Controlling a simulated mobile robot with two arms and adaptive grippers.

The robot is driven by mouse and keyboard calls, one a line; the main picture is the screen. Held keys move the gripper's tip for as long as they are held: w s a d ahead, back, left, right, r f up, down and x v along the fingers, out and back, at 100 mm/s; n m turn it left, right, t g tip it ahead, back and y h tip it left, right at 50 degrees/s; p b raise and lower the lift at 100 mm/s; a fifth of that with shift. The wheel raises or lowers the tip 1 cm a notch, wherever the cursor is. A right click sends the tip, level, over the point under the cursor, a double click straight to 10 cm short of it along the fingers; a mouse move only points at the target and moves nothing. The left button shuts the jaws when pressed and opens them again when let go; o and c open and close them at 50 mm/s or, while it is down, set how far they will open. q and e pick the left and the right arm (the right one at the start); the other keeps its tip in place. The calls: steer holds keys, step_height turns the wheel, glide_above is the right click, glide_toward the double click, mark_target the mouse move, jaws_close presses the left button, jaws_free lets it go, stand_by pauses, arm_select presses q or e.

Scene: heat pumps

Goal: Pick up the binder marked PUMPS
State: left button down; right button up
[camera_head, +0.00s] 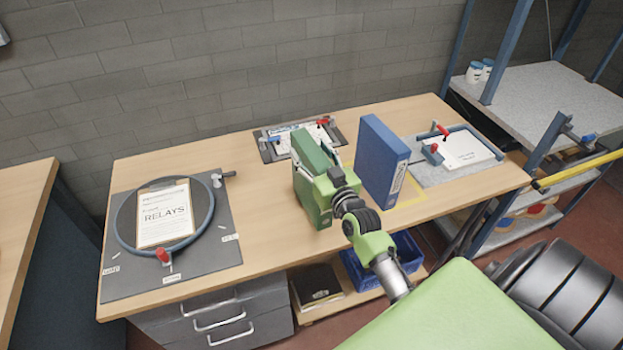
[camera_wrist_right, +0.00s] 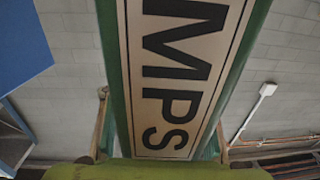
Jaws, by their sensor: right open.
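The green binder (camera_head: 311,150) stands upright on the wooden table; its spine label, ending in "MPS", fills the middle of the right wrist view (camera_wrist_right: 178,75). My right gripper (camera_head: 316,163) is open at the binder's near side, with one finger on each side of the spine. In the right wrist view the fingers flank the binder with visible gaps, and the start of the label is cut off. My left gripper is not in view.
A blue binder (camera_head: 382,160) stands upright close to the right of my gripper. A board with a RELAYS sheet (camera_head: 165,214) lies on the table's left. A clamp board (camera_head: 290,138) lies behind, and a grey tray with paper (camera_head: 463,150) at right. Mid-left tabletop is clear.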

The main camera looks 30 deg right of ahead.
steer(key=shift+s, duration=0.1)
jaws_close()
steer(key=shift+r, duration=0.15)
steer(key=shift+r, duration=0.15)
